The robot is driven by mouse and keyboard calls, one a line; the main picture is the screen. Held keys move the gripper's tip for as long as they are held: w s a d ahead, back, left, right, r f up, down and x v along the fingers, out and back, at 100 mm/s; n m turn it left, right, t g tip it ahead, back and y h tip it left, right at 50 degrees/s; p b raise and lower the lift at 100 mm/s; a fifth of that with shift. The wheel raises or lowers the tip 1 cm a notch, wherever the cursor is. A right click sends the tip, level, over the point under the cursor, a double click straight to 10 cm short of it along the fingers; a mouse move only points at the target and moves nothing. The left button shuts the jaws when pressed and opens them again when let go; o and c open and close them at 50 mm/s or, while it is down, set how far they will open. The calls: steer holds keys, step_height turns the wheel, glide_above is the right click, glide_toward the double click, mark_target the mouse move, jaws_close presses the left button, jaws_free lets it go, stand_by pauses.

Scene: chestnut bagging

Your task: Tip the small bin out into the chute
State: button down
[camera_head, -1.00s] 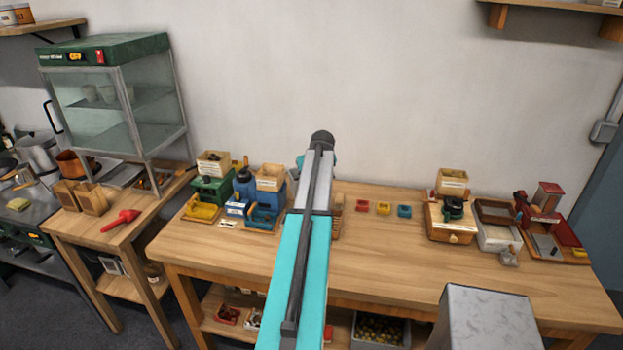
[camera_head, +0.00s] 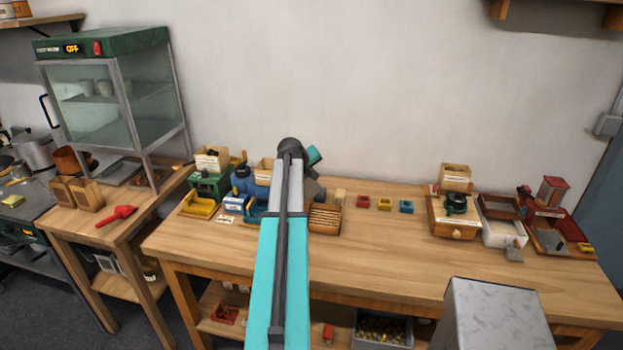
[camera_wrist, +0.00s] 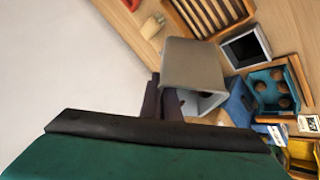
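A small grey bin (camera_wrist: 192,65) fills the middle of the wrist view, its pale open mouth turned toward the lower right of that picture. My gripper's dark fingers (camera_wrist: 166,100) meet the bin at its edge and appear shut on it. A grey-framed square opening with a dark inside (camera_wrist: 262,46) lies beyond the bin. I cannot tell whether it is the chute. The bin's contents are not visible.
A teal tray with several brown chestnuts (camera_wrist: 258,83) and a blue unit (camera_wrist: 238,98) sit close to the bin. A slatted wooden rack (camera_head: 325,219) stands right of my arm. Small red, yellow and teal boxes (camera_head: 385,203) follow. The bench front (camera_head: 385,255) is clear.

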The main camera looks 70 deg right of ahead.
steer(key=shift+w+a+n+g+h+b, duration=0.35)
steer(key=shift+g+h+b, duration=0.45)
steer(key=shift+b, duration=1.15)
steer(key=shift+w+a+n+g+h+b, duration=0.1)
steer(key=shift+w+n+g+h+b, duration=0.5)
steer(key=shift+b, duration=1.35)
steer(key=g+h+b, duration=0.1)
steer(key=b, duration=0.3)
steer(key=w+a+n+g+h+b, duration=0.1)
steer(key=b, duration=0.2)
steer(key=shift+f+h+b, duration=0.35)
steer(key=shift+h+b, duration=0.05)
steer(key=shift+w+a+f+n+g+b, duration=0.15)
steer(key=shift+n+g+b, duration=0.15)
steer(key=shift+b, duration=0.3)
steer(key=b, duration=0.2)
steer(key=h+b, duration=0.1)
steer(key=b, duration=0.1)
steer(key=shift+w+a+f+n+g, duration=0.2)
steer(key=shift+w+f+n+g, duration=0.05)
steer(key=shift+w+g, duration=0.15)
steer(key=b, duration=0.2)
steer(key=h+b, duration=0.1)
steer(key=shift+w+a+f+n+b, duration=0.25)
steer(key=shift+w+n+b, duration=0.1)
steer(key=shift+n+b, duration=0.05)
